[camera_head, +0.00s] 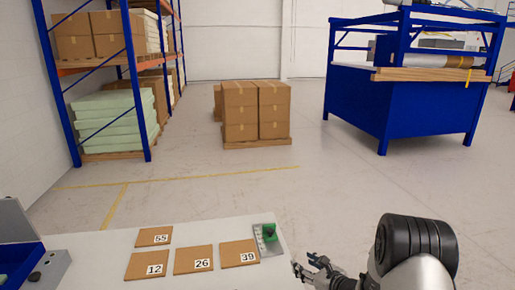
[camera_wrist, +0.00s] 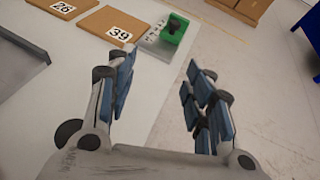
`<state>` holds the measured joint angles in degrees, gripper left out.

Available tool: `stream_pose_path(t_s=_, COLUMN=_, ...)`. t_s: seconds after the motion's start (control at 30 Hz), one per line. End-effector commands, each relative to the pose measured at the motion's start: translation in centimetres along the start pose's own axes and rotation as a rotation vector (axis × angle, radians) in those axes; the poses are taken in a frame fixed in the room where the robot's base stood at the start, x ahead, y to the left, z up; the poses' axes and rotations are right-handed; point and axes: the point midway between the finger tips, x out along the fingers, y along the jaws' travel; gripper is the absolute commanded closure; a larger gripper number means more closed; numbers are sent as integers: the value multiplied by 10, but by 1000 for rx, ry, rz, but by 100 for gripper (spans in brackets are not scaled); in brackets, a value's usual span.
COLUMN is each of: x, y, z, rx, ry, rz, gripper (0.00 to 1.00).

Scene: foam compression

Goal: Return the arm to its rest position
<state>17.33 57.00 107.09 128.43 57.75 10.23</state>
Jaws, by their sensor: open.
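My gripper (camera_head: 311,262) is open and empty at the right edge of the white table (camera_head: 100,246) in the head view. The upper part of my arm shows at the lower right of the head view. A green block (camera_head: 269,232) with a dark piece on it sits on a grey metal plate (camera_head: 259,245) at the table's right end, apart from my gripper. It also shows beyond the fingers in the wrist view (camera_wrist: 178,25).
Brown numbered boards, such as 39 (camera_head: 238,253) and 12 (camera_head: 147,265), lie on the table. A blue bin (camera_head: 20,262) and grey device are at the left. Stacked cartons (camera_head: 256,110), a shelf rack and a blue bench (camera_head: 385,98) stand farther back. The floor between is clear.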

Motion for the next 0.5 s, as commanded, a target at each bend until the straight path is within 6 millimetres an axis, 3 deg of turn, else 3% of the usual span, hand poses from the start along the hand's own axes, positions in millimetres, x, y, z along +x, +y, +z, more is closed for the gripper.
stream_pose_path(t_s=0.03, x=-2, y=10, z=16, rx=-41, ry=-7, rz=33, gripper=52)
stream_pose_path(t_s=0.27, x=-24, y=57, z=78, rx=-253, ry=-33, rz=193, gripper=52)
stream_pose_path(t_s=0.37, x=-42, y=84, z=107, rx=-379, ry=-46, rz=277, gripper=52)
stream_pose_path(t_s=0.5, x=-83, y=136, z=149, rx=-624, ry=-59, rz=428, gripper=52)
